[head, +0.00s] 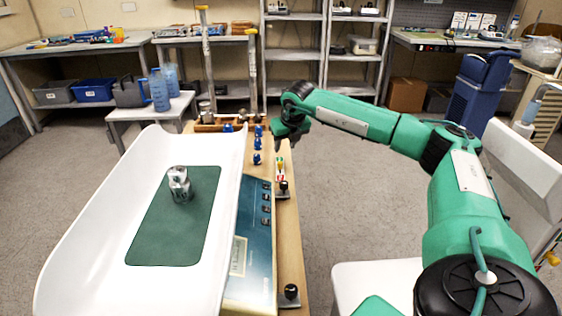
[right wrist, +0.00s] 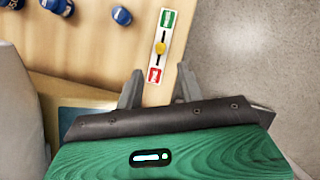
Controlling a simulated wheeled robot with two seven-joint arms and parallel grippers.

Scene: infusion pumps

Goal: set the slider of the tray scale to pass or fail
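The slider strip (right wrist: 163,35) lies on the wooden base. Its yellow knob (right wrist: 160,48) sits about midway between the green label (right wrist: 167,18) and the red label (right wrist: 154,75). In the head view the strip (head: 280,171) is on the right side of the base, red end nearer me. My right gripper (right wrist: 158,87) is open and empty, its fingers spread to either side of the strip's red end and apart from the knob. In the head view this gripper (head: 290,140) hangs by the far end of the strip. The white scale tray (head: 95,215) is at left. My left gripper is not in view.
A metal weight (head: 179,184) stands on the tray's green mat (head: 165,245). Several blue weights (head: 257,143) stand on the base close to the slider. Open floor lies to the right.

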